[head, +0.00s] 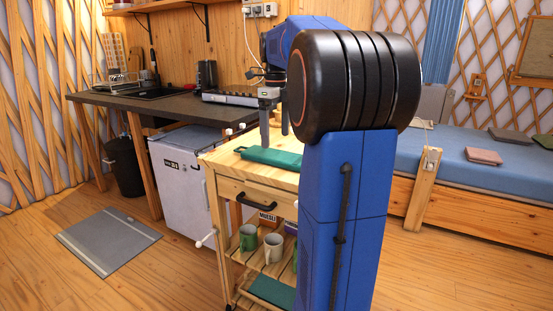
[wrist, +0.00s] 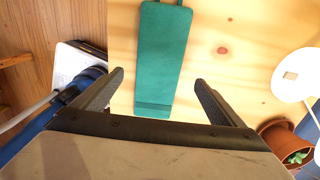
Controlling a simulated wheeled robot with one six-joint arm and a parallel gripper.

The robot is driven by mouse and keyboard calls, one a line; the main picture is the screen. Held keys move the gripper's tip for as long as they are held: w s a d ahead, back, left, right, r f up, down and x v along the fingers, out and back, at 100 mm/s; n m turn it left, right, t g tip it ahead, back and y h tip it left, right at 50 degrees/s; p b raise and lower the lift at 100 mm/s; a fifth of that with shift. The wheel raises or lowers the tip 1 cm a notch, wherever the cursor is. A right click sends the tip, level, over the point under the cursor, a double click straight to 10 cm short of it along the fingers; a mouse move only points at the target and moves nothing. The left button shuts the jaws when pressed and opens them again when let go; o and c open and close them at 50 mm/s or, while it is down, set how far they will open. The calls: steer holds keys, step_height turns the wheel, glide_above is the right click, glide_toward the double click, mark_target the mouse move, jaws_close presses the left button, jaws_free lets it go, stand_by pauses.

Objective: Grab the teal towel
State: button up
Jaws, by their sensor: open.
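The teal towel (head: 268,157) lies folded flat on the top of the wooden cart (head: 228,158). In the wrist view the towel (wrist: 163,50) is a long narrow strip with a loop at its far end. Its near end lies between the two fingers in the picture. My gripper (head: 275,124) is over the cart top, above the towel, with its fingers pointing down. In the wrist view my gripper (wrist: 160,82) is open with a wide gap and nothing in it. My arm hides part of the cart's right side.
A potted plant (wrist: 290,143) and a round white thing (wrist: 295,75) stand at the right in the wrist view. Mugs (head: 273,248) stand on the cart's shelf, with another teal item (head: 272,291) lower down. A dark counter (head: 150,105) is behind at left.

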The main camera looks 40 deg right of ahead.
mark_target(276, 154)
steer(key=shift+s+f, duration=0.2)
steer(key=shift+f, duration=2.95)
steer(key=c, duration=1.2)
steer(key=shift+o, duration=0.2)
steer(key=shift+r, duration=0.15)
